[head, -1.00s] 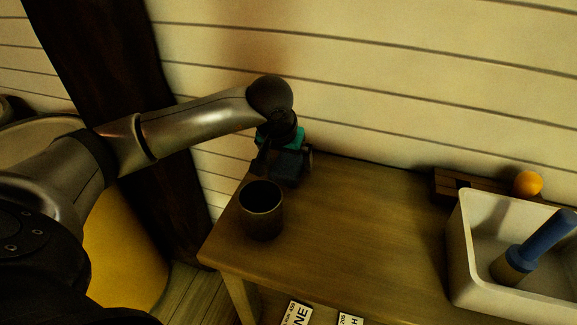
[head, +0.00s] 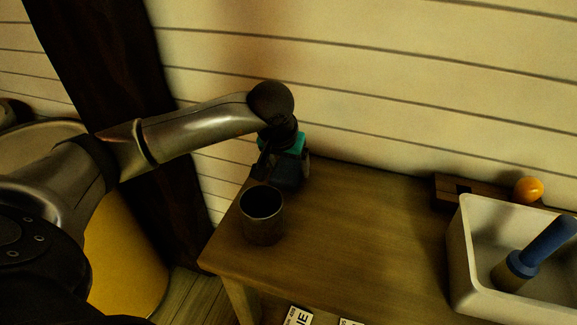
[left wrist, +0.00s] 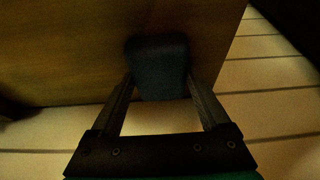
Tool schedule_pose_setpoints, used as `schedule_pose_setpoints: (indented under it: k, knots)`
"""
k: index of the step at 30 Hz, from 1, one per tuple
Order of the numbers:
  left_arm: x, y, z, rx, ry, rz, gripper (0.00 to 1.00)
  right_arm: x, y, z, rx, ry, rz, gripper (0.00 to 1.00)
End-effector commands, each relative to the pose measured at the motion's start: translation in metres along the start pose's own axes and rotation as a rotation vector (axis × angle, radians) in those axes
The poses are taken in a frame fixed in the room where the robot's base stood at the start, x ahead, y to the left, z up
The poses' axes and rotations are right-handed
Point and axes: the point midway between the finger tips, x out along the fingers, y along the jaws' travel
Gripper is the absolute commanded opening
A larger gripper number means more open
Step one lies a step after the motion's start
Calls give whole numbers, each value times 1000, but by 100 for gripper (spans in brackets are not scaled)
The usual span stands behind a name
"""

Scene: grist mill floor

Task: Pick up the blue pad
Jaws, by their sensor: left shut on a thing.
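The blue pad (left wrist: 158,68) shows in the left wrist view as a dark blue rounded block between the two fingers of my left gripper (left wrist: 160,88). The fingers are shut on its sides. In the head view, my left gripper (head: 287,180) points down at the back left of the wooden table (head: 350,230), behind a dark cup. The pad is not clearly visible there, hidden by the gripper and the cup. I cannot tell whether the pad still touches the table. My right gripper is not in view.
The dark cup (head: 262,222) stands upright close in front of the left gripper. A white bin (head: 459,250) holding a blue-handled tool (head: 545,240) stands at the right. An orange ball (head: 527,189) and a dark wooden block (head: 452,187) are behind it. The table's middle is clear.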

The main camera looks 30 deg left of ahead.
Motion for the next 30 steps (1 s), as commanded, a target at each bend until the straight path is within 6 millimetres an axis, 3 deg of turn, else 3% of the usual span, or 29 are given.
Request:
schedule_pose_setpoints:
  k: [4,8,21,30]
  knots:
    - [-9,0,-4,-1,2,1,26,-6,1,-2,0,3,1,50]
    - [-26,0,-12,0,4,0,26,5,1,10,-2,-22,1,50]
    - [-108,0,-46,-1,5,1,26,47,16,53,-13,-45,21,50]
    - [-158,0,-66,0,4,1,26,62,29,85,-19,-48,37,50]
